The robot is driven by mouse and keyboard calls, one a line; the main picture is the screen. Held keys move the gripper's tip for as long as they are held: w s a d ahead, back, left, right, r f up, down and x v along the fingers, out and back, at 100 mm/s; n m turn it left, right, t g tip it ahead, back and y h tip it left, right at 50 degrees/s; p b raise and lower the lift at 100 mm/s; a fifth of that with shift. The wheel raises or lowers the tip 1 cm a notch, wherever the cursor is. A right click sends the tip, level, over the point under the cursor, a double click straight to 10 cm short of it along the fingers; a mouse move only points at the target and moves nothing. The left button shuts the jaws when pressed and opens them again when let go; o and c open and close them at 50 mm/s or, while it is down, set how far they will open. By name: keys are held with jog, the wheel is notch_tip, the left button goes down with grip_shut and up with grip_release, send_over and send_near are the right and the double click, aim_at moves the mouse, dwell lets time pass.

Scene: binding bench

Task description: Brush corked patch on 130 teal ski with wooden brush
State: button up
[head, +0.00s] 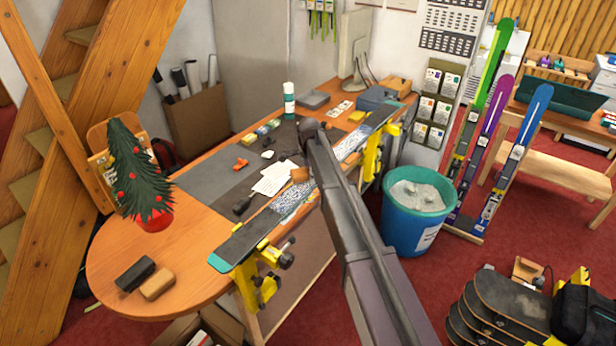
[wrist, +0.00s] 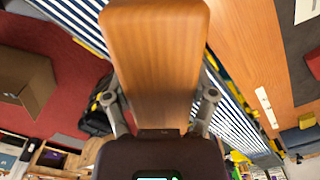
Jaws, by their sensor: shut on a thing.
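The ski (head: 245,238) lies base up along the bench's front edge, held in yellow clamps (head: 262,272). Its base is dark near the left tip and patterned white and blue farther along; I cannot pick out the corked patch. My gripper (wrist: 158,100) is shut on the wooden brush (wrist: 155,55), a broad brown block, with a finger on each side. In the wrist view the striped ski base (wrist: 232,125) passes behind the brush. In the head view the brush (head: 300,175) is mostly hidden by my arm, over the ski's middle; I cannot tell if it touches.
On the bench (head: 115,265) are a black block (head: 135,273), a tan block (head: 157,283), white papers (head: 273,180), a spray can (head: 289,100) and a small decorated tree (head: 140,175). A teal bin (head: 405,235) stands right of my arm. Upright skis (head: 490,130) stand behind it.

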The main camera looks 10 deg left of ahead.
jog(key=shift+w+d, duration=0.1)
jog(key=shift+w+d, duration=0.35)
jog(key=shift+w, duration=0.35)
jog(key=shift+w+d, duration=0.35)
jog(key=shift+w, duration=0.3)
jog(key=shift+w+d, duration=0.4)
jog(key=shift+w, duration=0.25)
jog(key=shift+w+d, duration=0.35)
jog(key=shift+w, duration=0.25)
jog(key=shift+w+d, duration=0.4)
jog(key=shift+w, duration=0.3)
jog(key=shift+w+d, duration=0.35)
jog(key=shift+w, duration=0.35)
jog(key=shift+w+d, duration=0.4)
jog(key=shift+w, duration=0.25)
jog(key=shift+w+d, duration=0.4)
jog(key=shift+w, duration=0.2)
jog(key=shift+w, duration=0.1)
